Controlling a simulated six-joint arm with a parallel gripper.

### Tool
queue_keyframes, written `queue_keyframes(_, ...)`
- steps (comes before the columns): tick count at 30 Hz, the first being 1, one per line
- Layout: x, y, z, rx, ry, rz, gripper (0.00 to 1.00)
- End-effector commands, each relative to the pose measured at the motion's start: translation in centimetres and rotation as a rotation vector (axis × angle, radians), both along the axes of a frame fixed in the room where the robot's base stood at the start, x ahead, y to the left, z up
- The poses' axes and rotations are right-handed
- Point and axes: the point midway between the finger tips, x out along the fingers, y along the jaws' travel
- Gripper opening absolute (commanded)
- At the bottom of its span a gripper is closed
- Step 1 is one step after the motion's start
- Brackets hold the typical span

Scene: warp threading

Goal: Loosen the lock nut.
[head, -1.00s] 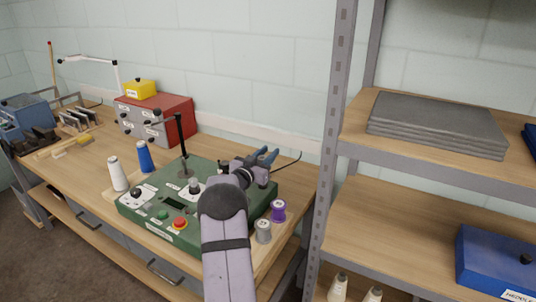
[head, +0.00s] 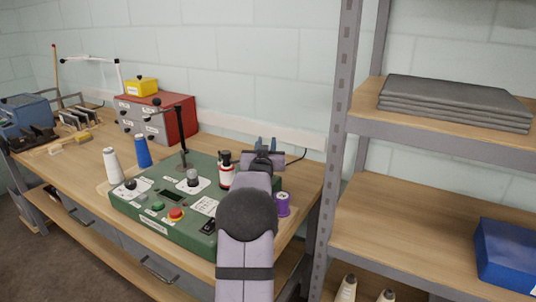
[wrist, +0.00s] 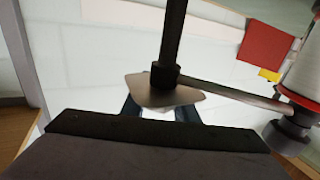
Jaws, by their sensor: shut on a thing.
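My gripper (head: 264,146) is at the right rear of the green machine (head: 150,222); its blue fingertips point toward the wall. In the wrist view its fingers (wrist: 157,112) lie either side of a greyish, wing-shaped piece, which appears to be the lock nut (wrist: 160,93). The fingers are shut on it, though the contact itself is partly hidden. The nut sits against a dark collar on a dark rod. A thinner rod runs from there toward a red-and-white cylinder (wrist: 304,68), which also stands on the machine in the head view (head: 227,175). My arm hides the nut in the head view.
A black post (head: 182,135) with a ball-ended arm rises from the machine. White (head: 113,166) and blue (head: 143,152) thread cones stand to its left, and a purple spool (head: 283,205) to its right. A metal shelf upright (head: 334,170) is close on the right.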

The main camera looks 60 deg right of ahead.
Motion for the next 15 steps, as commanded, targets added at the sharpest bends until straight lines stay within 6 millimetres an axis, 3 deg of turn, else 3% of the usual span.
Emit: queue_keyframes(15, 0.29, 0.14, -0.16, 0.004, -0.001, 0.098, 0.04)
